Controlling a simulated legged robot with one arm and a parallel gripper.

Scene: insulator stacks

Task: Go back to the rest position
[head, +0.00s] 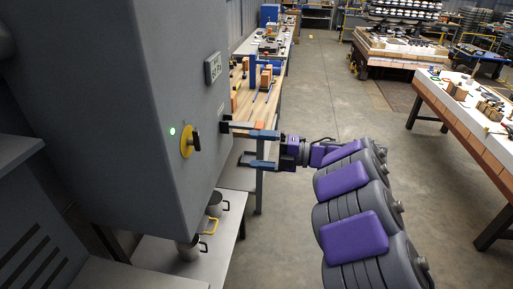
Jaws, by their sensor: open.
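My gripper (235,143) is in the middle of the head view, at the end of my purple and dark grey arm, which reaches in from the lower right. Its two blue-grey fingers are apart, one above the other, and point left at the large grey cabinet (150,190). Nothing shows between the fingers. The upper fingertip looks very near the cabinet's right side; I cannot tell whether it touches. The cabinet carries a yellow and black rotary switch (188,141), a lit green lamp (172,131) and a small display (212,67).
A low bench (166,253) with metal pots (188,248) stands under the cabinet. Behind my gripper is a wooden workbench (246,96) with blocks. A white-topped table (462,108) stands at the right, another loaded table (395,46) farther back. The concrete floor (322,85) between is clear.

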